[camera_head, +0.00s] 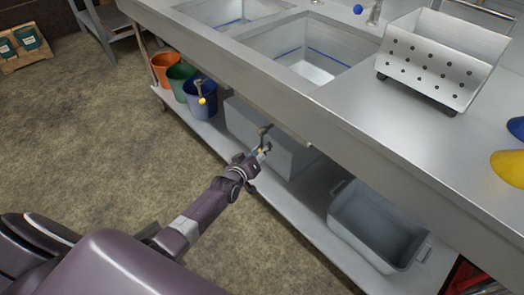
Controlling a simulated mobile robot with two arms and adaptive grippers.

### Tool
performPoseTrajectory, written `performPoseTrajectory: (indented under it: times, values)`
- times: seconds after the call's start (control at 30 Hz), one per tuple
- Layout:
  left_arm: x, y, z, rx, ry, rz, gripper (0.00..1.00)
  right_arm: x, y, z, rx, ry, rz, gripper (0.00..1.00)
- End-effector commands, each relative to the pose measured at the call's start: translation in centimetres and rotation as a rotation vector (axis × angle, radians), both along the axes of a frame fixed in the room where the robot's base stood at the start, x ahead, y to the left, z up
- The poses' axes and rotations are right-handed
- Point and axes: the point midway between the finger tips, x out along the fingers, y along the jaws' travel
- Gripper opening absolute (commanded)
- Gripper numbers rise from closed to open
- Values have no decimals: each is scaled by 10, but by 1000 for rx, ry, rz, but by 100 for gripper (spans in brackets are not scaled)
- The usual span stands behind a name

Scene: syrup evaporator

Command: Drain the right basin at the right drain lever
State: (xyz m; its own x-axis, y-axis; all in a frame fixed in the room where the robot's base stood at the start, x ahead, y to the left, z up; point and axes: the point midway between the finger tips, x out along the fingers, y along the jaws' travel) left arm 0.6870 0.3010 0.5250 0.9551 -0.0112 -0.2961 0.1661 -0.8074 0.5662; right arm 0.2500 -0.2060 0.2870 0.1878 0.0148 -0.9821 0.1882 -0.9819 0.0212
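The right basin (306,50) is set into the steel counter, with a blue line along its inner wall; I cannot tell how much liquid it holds. The right drain lever (264,130) hangs below the counter front, under this basin. My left gripper (262,150) is at this lever, with a small yellow bit showing at its fingertips. The fingers are small and partly merge with the lever, so I cannot tell whether they are closed on it. Another drain lever (201,92) with a yellow tip hangs to the left, by the blue bucket. My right gripper is out of view.
Orange (164,66), green (179,78) and blue buckets (194,100) stand on the lower shelf (215,130). A grey box (290,153) is behind my gripper, and a grey tub (378,225) stands to the right. The counter edge (325,140) overhangs.

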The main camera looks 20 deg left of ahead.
Motion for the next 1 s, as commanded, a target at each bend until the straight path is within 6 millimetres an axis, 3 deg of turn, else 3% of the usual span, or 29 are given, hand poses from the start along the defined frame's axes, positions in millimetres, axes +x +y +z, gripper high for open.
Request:
performPoseTrajectory:
  times: [0.1,0.57,1.0]
  values:
    - [0,0,0,3,1,-1,40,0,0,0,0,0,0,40]
    - [-13,-2,-1,4,7,-4,40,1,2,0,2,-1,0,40]
    - [-83,0,22,4,5,-3,40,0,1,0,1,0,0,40]
